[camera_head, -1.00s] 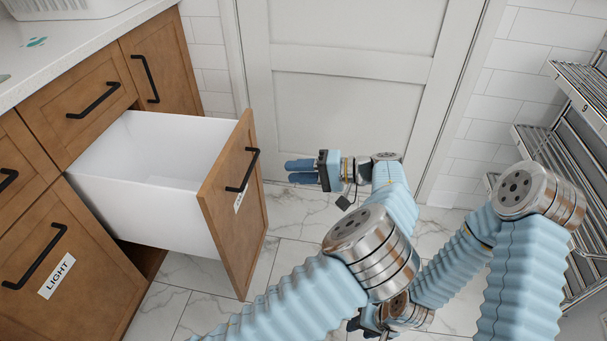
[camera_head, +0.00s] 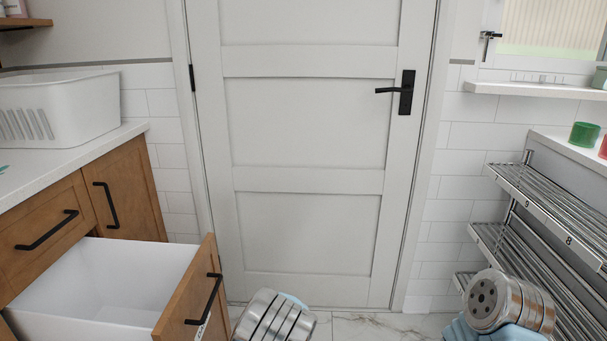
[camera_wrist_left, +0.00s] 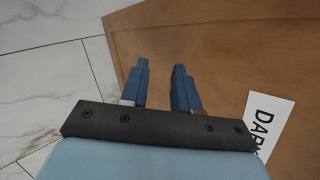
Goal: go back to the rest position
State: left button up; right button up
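My left gripper (camera_wrist_left: 160,67) shows in the left wrist view, its two blue fingers apart with nothing between them. It is beside a brown wooden front with a white label (camera_wrist_left: 267,122) reading "DAR", the rest cut off. I cannot tell whether it touches the wood. In the head view only silver joints of my arms show at the bottom edge; both grippers are out of that view. My right gripper is in neither view.
An open drawer (camera_head: 110,275) with a white inside and wooden front sticks out at lower left. A white basket (camera_head: 60,105) stands on the counter. A closed white door (camera_head: 310,130) is ahead. A metal rack (camera_head: 555,205) stands at right. Little floor shows.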

pick_arm(q)
jog(key=s+d+f+g+h, duration=0.1)
jog(key=s+f+h, duration=0.6)
jog(key=s+f, duration=0.4)
jog(key=s+d+r+n+t+h, duration=0.3)
jog(key=s+d+n+h, duration=0.1)
jog(key=s+d+h, duration=0.2)
jog(key=shift+s+d+n+t, duration=0.3)
jog(key=shift+s+d+t, duration=0.1)
jog(key=shift+s+d, duration=0.55)
jog(key=shift+a, duration=0.1)
